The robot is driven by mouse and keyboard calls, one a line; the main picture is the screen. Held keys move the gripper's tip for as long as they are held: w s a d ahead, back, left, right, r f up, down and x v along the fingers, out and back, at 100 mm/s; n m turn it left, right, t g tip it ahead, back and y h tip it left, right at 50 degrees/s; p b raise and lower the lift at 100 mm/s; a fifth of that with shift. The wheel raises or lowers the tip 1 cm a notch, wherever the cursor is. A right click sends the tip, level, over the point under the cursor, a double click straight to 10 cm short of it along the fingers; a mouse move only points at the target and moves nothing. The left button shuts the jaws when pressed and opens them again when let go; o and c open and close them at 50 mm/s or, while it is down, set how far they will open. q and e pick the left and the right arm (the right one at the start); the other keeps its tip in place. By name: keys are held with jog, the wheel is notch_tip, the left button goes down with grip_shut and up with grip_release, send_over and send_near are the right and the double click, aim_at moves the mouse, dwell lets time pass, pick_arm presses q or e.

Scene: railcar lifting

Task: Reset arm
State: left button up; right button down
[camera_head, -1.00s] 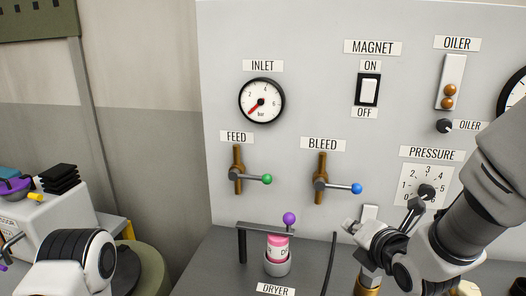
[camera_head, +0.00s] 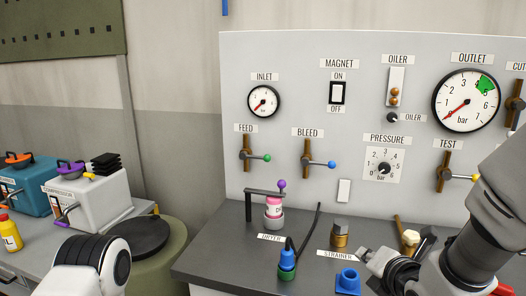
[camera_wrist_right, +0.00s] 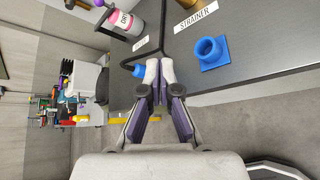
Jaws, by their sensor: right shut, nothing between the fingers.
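My right gripper (camera_head: 366,262) is at the lower right of the head view, by the front part of the dark worktop (camera_head: 215,262). In the right wrist view its two fingers (camera_wrist_right: 160,72) meet at the tips, shut and empty. A blue square-based fitting (camera_head: 348,281) is on the worktop close to these fingers. It also shows in the right wrist view (camera_wrist_right: 210,54), to the right of the fingertips and apart from them. Of my left arm, only a white and black link (camera_head: 92,265) shows at the lower left; the left gripper is out of the picture.
The grey panel (camera_head: 300,100) stands behind the worktop with gauges and the FEED (camera_head: 245,154) and BLEED (camera_head: 307,160) valves. A pink-and-white dryer bottle (camera_head: 273,208), a blue-green plug (camera_head: 287,264) and a brass strainer (camera_head: 340,235) stand on the worktop.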

jog(key=s+d+f+m+g, duration=0.1)
jog(key=s+f+g, duration=0.3)
jog(key=f, duration=0.9)
jog(key=s+f+m+g, duration=0.2)
jog(key=s+f, duration=0.3)
jog(key=f, duration=0.7)
jog(key=s+d+f+m+g, duration=0.1)
jog(key=s+f+m+g, duration=0.2)
jog(key=s+f+m, duration=0.3)
jog(key=s+d+f+m+g+h, duration=0.1)
jog(key=s+d+f+m+g, duration=0.1)
jog(key=s+f+m, duration=0.5)
jog(key=s+m+g, duration=0.1)
jog(key=s+m, duration=0.5)
jog(key=m, duration=0.6)
jog(key=shift+s+f+g+h, duration=0.2)
jog(key=shift+s+g+h, duration=0.1)
jog(key=shift+s+g, duration=0.1)
jog(key=shift+w, duration=0.1)
